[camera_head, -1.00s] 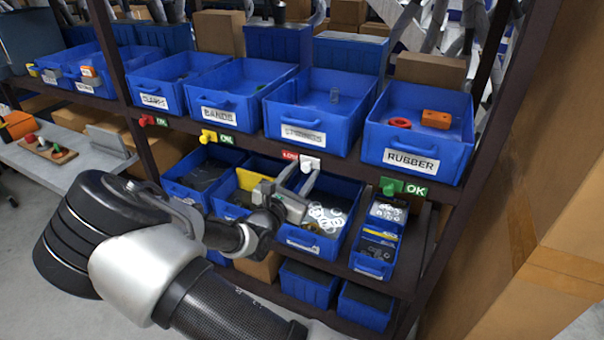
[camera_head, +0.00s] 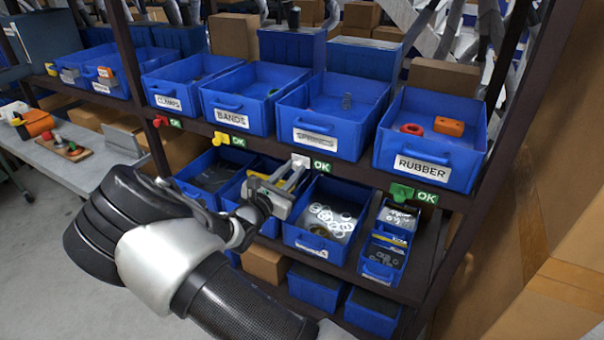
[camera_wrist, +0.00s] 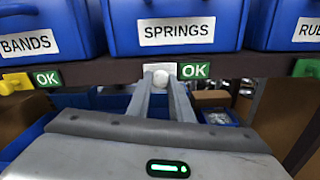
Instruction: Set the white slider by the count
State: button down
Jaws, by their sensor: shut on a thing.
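The white slider (camera_head: 301,161) sits on the shelf rail below the SPRINGS bin (camera_head: 338,116), at the left end of its label, with a green OK sign (camera_head: 322,167) showing to its right. My gripper (camera_head: 296,168) reaches up to it from below and is shut on it. In the wrist view the two fingers close on the white knob (camera_wrist: 161,80), and the green OK (camera_wrist: 195,70) is beside it. The SPRINGS bin (camera_wrist: 175,28) is straight above. In the head view a small grey part stands in that bin; other contents are hard to make out.
Red (camera_head: 160,121), yellow (camera_head: 221,138) and green (camera_head: 402,192) sliders sit along the same rail, each beside a green OK. The RUBBER bin (camera_head: 428,165) holds a red ring and an orange block. Lower bins stand close under my gripper.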

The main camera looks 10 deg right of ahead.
jog(key=shift+w+a, duration=0.1)
jog(key=shift+a, duration=0.05)
jog(key=c, duration=1.6)
grip_release()
jog(key=shift+o, duration=0.2)
jog(key=v, duration=1.7)
jog(key=shift+s+a, duration=0.15)
jog(key=shift+s, duration=0.05)
jog(key=shift+r, duration=0.1)
